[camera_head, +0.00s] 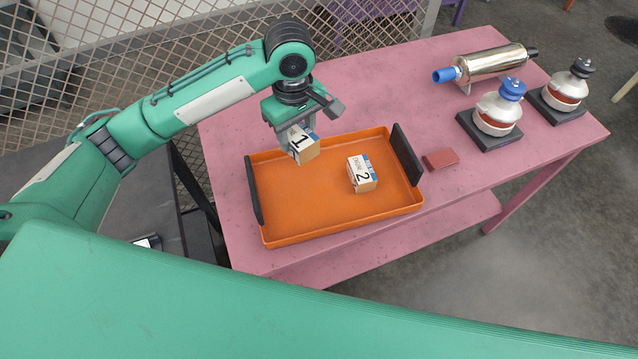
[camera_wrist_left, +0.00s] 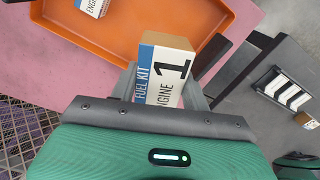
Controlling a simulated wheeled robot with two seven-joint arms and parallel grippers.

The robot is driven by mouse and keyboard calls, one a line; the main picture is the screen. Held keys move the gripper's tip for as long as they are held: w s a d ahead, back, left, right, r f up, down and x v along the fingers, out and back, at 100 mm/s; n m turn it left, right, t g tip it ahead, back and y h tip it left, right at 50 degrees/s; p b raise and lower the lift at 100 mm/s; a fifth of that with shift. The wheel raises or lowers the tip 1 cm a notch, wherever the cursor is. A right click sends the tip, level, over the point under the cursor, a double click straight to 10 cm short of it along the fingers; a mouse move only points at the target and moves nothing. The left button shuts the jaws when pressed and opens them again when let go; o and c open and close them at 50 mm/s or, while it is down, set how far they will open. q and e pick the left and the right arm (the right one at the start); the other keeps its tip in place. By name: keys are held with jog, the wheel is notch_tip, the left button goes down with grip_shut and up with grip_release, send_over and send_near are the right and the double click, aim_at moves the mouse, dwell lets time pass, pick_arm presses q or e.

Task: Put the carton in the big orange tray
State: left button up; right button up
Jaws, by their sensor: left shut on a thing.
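A small carton (camera_head: 303,146) marked with a 1 is in my left gripper (camera_head: 290,130), which is shut on it. The carton is at the back left of the big orange tray (camera_head: 290,214), seemingly above it; the exact height is hard to tell. In the left wrist view the carton (camera_wrist_left: 166,70) reads "FUEL KIT" and "ENGINE 1" and sits between the fingers, with the orange tray (camera_wrist_left: 110,42) beyond. A second carton (camera_head: 362,175), marked 2, rests inside the tray right of centre. My right gripper is not in view.
The tray has dark upright handles at its left and right ends. A small red block (camera_head: 440,158) lies right of it on the pink table (camera_head: 370,90). A metal cylinder (camera_head: 490,64) and two domed parts on black bases (camera_head: 490,129) stand farther right. A mesh fence (camera_head: 150,65) runs behind.

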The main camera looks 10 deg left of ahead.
pick_arm(q)
notch_tip(320, 180, down, 14)
jog(key=shift+r+p, duration=0.2)
jog(key=shift+p, duration=0.75)
notch_tip(320, 180, down, 5)
jog(key=shift+p, duration=0.35)
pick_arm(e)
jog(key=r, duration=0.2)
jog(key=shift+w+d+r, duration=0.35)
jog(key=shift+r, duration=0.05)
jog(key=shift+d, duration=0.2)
pick_arm(q)
jog(key=o, duration=0.7)
jog(key=shift+f, duration=0.15)
jog(key=o, duration=0.4)
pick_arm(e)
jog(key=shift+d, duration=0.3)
